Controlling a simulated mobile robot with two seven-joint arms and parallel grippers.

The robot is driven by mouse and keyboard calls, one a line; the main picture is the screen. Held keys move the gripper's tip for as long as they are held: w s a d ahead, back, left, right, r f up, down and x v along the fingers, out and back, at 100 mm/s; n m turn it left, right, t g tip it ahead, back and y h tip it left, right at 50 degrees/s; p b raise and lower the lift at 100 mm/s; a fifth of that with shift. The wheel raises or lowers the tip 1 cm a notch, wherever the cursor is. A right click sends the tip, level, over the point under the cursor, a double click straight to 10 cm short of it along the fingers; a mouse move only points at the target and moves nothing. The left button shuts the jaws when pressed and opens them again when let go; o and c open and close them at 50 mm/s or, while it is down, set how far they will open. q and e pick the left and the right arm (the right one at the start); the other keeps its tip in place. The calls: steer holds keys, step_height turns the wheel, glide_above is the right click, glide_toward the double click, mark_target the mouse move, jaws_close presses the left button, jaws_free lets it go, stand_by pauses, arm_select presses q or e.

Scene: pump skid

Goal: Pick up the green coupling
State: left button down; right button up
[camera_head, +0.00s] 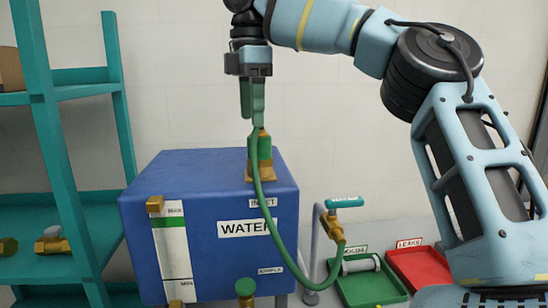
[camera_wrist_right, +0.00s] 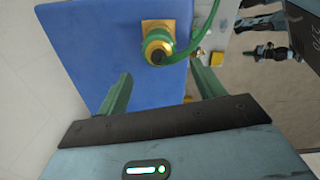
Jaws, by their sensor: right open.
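The green coupling (camera_head: 265,146) sits upright on a brass inlet fitting (camera_head: 259,172) on top of the blue water tank (camera_head: 195,180). A green hose (camera_head: 266,205) runs from it down to the right. In the right wrist view the coupling (camera_wrist_right: 155,48) shows end-on, with the hose curving off to the right. My right gripper (camera_head: 253,120) points down just above the coupling. It is open, and its two green fingers stand apart with nothing between them (camera_wrist_right: 160,68). The head view does not show clearly whether the fingertips touch the coupling. My left gripper is not in view.
A teal-handled valve (camera_head: 335,215) stands right of the tank. A green tray (camera_head: 370,287) with a white spool and a red tray (camera_head: 420,268) lie at the lower right. A teal shelf (camera_head: 45,120) with brass fittings stands at the left.

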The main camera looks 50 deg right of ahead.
mark_target(258, 136)
steer(key=shift+d, duration=0.7)
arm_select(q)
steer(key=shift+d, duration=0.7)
arm_select(e)
steer(key=shift+a, duration=0.1)
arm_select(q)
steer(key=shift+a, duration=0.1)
arm_select(e)
steer(key=shift+a, duration=0.1)
steer(key=shift+f, duration=1.25)
steer(key=shift+s+f, duration=0.2)
steer(key=shift+f, duration=0.3)
steer(key=f, duration=0.2)
steer(key=f+p, duration=0.1)
steer(key=shift+s, duration=0.25)
steer(key=shift+w+f, duration=0.1)
steer(key=shift+f, duration=0.5)
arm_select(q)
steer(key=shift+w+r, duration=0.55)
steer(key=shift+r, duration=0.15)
arm_select(e)
steer(key=shift+a, duration=0.1)
